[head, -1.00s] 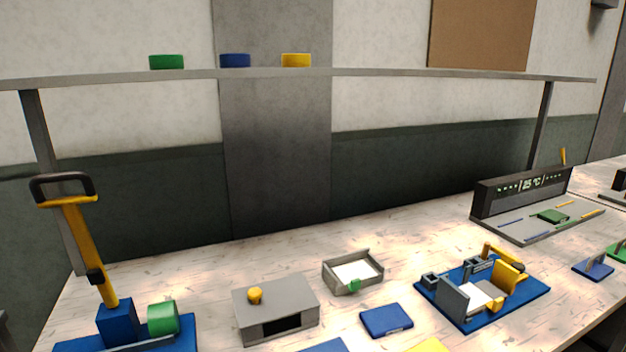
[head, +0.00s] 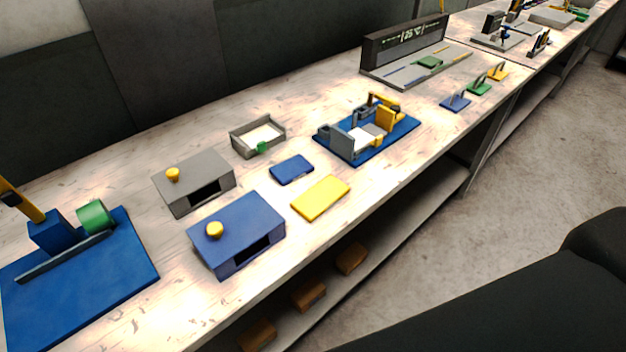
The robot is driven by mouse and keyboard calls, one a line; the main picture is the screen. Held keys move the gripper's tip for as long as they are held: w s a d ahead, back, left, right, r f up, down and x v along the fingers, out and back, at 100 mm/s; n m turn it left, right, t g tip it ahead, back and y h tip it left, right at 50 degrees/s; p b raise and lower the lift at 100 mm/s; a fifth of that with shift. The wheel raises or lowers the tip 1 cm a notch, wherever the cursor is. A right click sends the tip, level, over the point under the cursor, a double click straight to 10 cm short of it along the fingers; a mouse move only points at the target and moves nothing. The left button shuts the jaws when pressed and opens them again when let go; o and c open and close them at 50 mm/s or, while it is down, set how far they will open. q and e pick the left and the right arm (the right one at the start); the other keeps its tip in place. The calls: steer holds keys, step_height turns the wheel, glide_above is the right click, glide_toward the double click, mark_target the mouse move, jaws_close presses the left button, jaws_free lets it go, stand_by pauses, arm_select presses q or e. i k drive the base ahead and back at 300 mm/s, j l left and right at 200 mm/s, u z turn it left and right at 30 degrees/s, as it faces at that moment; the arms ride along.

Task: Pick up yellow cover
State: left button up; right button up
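A flat yellow rectangular plate (head: 321,198), which looks like the yellow cover, lies on the light worktable (head: 345,222) near its front edge. It sits right of a blue box with a yellow knob (head: 238,232) and in front of a small flat blue plate (head: 291,169). Nothing covers it. Neither of my grippers shows in the head view.
A grey box with a yellow knob (head: 193,182) and a small grey tray (head: 257,136) stand behind. A blue-based fixture (head: 367,138) stands right of the yellow plate. A blue-based press with a green roll (head: 80,262) is at left. Brown blocks (head: 309,294) lie on the lower shelf.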

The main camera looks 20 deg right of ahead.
mark_target(320, 198)
steer(key=z, duration=2)
steer(key=k+l, duration=0.2)
steer(key=k, duration=0.3)
steer(key=k+l+z, duration=0.1)
steer(key=k+l, duration=0.15)
steer(key=k, duration=0.2)
